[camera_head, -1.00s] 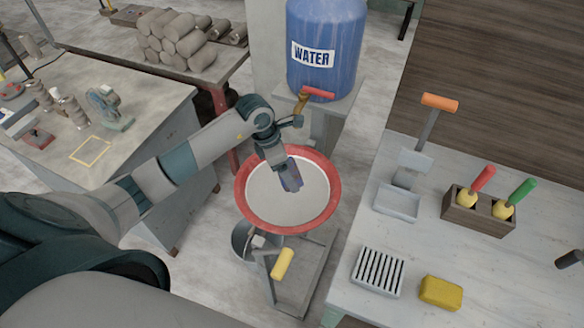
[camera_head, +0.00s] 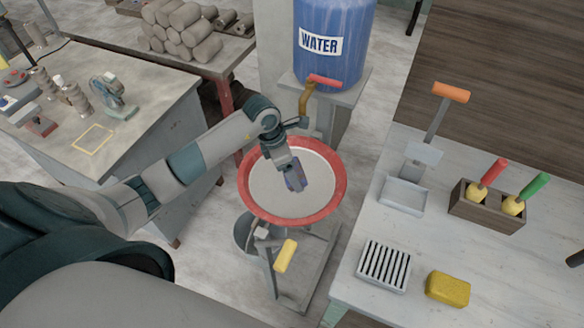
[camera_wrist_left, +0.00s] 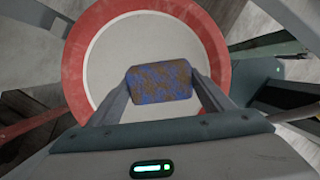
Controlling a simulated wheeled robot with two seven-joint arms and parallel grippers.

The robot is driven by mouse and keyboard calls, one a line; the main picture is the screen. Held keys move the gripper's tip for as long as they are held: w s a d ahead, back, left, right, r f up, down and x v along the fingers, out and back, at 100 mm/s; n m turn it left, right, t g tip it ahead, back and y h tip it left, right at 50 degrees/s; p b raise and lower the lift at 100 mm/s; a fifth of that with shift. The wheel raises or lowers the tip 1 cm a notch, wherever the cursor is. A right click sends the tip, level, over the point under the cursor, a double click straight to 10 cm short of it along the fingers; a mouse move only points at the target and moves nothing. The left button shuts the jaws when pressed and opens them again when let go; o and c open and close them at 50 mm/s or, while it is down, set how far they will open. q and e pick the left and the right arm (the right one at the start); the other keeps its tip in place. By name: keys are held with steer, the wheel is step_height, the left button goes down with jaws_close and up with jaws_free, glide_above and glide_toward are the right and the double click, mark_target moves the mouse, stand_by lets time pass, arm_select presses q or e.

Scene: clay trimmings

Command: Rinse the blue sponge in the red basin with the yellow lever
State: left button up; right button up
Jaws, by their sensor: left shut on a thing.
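The blue sponge (camera_wrist_left: 160,82) has brown clay smears over its face in the left wrist view. My left gripper (camera_head: 294,176) is shut on it and holds it over the red basin; whether it touches the basin is unclear. In the head view the sponge (camera_head: 297,181) is partly hidden by the gripper. The red basin (camera_head: 262,208) has a wide red rim and a pale, empty-looking inside; its rim also shows in the left wrist view (camera_wrist_left: 75,75). The yellow lever (camera_head: 285,256) sits at the front of the basin's stand, below the rim. My right gripper is not in view.
A blue water barrel (camera_head: 345,68) with a red-handled tap (camera_head: 324,82) stands behind the basin. The right table (camera_head: 345,295) holds a slatted rack (camera_head: 383,266), a yellow sponge (camera_head: 447,289), a white tray (camera_head: 403,196) and a wooden holder (camera_head: 486,210).

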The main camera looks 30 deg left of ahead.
arm_select(q)
steer(key=shift+f+b, duration=1.45)
steer(key=shift+f, duration=0.55)
steer(key=shift+f+b, duration=0.95)
steer(key=shift+f, duration=0.15)
steer(key=shift+w+d, duration=0.3)
steer(key=shift+d, duration=0.1)
steer(key=shift+s+a+b, duration=0.25)
steer(key=shift+a+b, duration=0.05)
steer(key=shift+b, duration=0.05)
steer(key=shift+r, duration=0.1)
